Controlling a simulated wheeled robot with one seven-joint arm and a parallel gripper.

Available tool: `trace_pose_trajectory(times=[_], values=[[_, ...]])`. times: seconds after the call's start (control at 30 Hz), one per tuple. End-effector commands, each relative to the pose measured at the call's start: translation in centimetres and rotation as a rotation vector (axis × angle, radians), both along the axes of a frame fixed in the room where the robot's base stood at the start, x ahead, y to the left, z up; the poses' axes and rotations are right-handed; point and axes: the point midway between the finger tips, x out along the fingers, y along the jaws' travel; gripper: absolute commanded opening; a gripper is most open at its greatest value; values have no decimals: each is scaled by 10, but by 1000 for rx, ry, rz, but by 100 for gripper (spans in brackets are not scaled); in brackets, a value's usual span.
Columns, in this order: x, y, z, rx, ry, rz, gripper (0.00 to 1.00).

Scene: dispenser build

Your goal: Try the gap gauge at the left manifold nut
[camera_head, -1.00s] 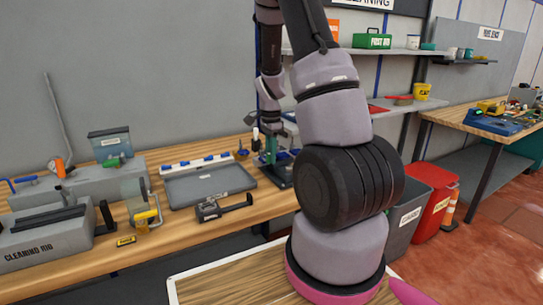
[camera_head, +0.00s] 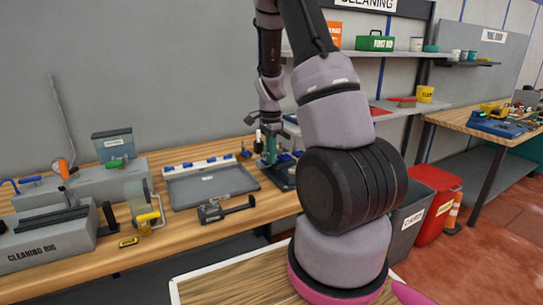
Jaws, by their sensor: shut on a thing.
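My gripper (camera_head: 265,121) hangs from my wrist at the back right of the workbench, above a green upright post (camera_head: 269,148) on a dark base. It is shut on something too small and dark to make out. I cannot tell the gap gauge from the gripper. Blue parts (camera_head: 284,158) sit on the dark base beside the post, partly hidden by my arm. The left manifold nut cannot be picked out. I cannot tell whether the held thing touches anything.
A grey tray (camera_head: 213,187) lies left of the post, with a black-and-grey caliper-like tool (camera_head: 226,209) in front. The cleaning rig (camera_head: 45,247) stands at the far left. A shelf with a green box (camera_head: 375,42) is above. Bins (camera_head: 437,213) stand at right.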

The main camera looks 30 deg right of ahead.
Motion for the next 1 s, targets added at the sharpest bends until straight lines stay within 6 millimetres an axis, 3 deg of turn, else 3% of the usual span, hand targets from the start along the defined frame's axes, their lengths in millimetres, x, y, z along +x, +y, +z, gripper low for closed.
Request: trace_pose_trajectory(times=[1.0], values=[[11, 0, 0, 0, 0, 0, 0]])
